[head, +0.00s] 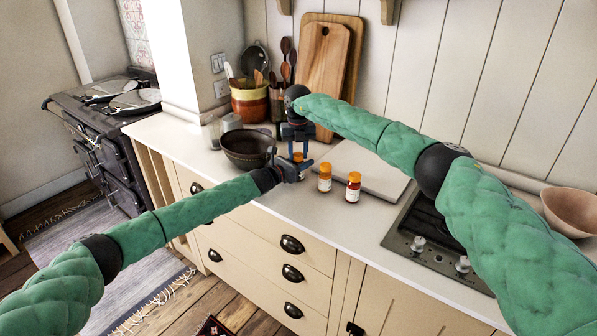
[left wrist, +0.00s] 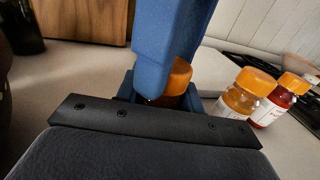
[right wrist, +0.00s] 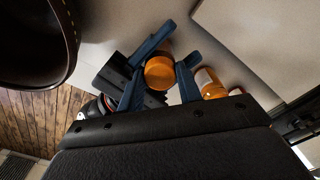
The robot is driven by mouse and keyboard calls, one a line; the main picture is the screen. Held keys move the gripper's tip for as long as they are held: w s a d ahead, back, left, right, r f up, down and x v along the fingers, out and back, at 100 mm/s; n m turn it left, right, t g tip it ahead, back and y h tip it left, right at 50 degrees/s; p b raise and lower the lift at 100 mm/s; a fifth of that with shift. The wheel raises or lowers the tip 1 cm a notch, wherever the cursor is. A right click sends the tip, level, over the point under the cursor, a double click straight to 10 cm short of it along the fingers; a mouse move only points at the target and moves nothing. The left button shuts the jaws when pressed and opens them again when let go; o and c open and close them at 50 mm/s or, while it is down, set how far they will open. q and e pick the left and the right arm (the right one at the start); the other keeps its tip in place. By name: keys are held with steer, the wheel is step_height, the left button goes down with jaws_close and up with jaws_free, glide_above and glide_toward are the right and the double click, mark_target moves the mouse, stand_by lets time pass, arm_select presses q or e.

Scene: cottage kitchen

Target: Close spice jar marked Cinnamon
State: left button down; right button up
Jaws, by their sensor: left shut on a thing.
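A spice jar with an orange lid (head: 298,157) stands at the left of a row of jars on the counter. My left gripper (head: 296,168) is shut on its body from the left. The lid (left wrist: 180,75) shows behind a blue finger of my right gripper in the left wrist view. My right gripper (right wrist: 159,85) points down from above, its fingers apart on either side of the lid (right wrist: 159,73), with gaps visible. The jar's label is hidden, so I cannot read its name. I cannot tell how firmly the lid is seated.
Two more orange-lidded jars, one amber (head: 325,178) and one red (head: 353,187), stand just to the right. A dark pan (head: 247,150) is close on the left. A pale board (head: 362,168) lies behind, and a hob (head: 432,235) is further right.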

arm_select(q)
steer(key=shift+s+d, duration=0.1)
arm_select(e)
steer(key=o, duration=0.5)
steer(key=shift+c, duration=0.2)
steer(key=shift+s+a, duration=0.1)
steer(key=shift+a, duration=0.05)
step_height(320, 180, up, 12)
steer(key=shift+w+d, duration=0.2)
steer(key=shift+d, duration=0.05)
arm_select(q)
steer(key=c, duration=0.8)
jaws_free()
